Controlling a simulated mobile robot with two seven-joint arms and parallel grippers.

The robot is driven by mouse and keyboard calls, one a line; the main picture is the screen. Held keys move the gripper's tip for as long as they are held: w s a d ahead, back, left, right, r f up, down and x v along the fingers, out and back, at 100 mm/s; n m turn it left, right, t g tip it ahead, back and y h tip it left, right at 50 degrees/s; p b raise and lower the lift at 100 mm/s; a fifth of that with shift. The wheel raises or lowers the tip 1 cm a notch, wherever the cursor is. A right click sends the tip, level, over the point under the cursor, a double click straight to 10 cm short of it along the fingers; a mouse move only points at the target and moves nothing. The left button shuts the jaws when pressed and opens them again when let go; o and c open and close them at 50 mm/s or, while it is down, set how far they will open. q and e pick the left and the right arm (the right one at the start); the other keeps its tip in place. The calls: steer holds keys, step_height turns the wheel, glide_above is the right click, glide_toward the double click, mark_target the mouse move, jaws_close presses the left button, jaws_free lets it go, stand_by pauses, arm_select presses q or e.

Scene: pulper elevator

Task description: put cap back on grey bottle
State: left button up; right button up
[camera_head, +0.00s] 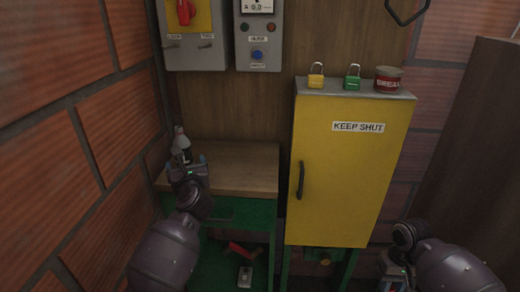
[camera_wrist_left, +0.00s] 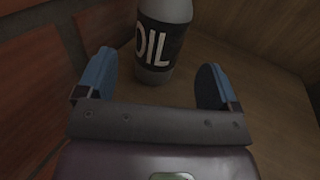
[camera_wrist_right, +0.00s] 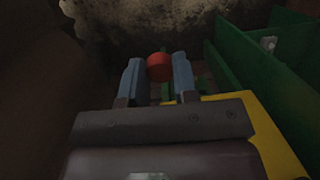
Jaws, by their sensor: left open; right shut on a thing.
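The grey bottle (camera_head: 182,148) stands upright on the wooden top of the bench at the left, by the brick wall. In the left wrist view the bottle (camera_wrist_left: 164,12) has a black label reading OIL; its top is out of that frame. My left gripper (camera_wrist_left: 159,62) is open, with the bottle just beyond and between its fingers, not gripped. In the head view my left gripper (camera_head: 188,163) is at the near side of the bottle. My right gripper (camera_wrist_right: 158,72) is shut on a small round red cap (camera_wrist_right: 159,66), low at the right in the head view.
The wooden bench top (camera_head: 240,170) is clear right of the bottle. A yellow cabinet (camera_head: 340,175) marked KEEP SHUT stands between my grippers, with two padlocks (camera_head: 352,78) and a red tin (camera_head: 388,79) on top. A green shelf (camera_head: 225,270) below the bench holds small items.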

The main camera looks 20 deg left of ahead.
mark_target(184, 160)
arm_select(q)
steer(key=shift+w+a, duration=0.15)
steer(key=shift+w, duration=0.05)
steer(key=b+x, duration=0.1)
steer(key=x, duration=0.3)
steer(key=shift+f, duration=0.15)
steer(key=shift+w+a, duration=0.4)
steer(key=shift+w, duration=0.05)
arm_select(e)
steer(key=f, duration=0.2)
steer(key=shift+s+f, duration=0.3)
arm_select(q)
steer(key=c, duration=1.1)
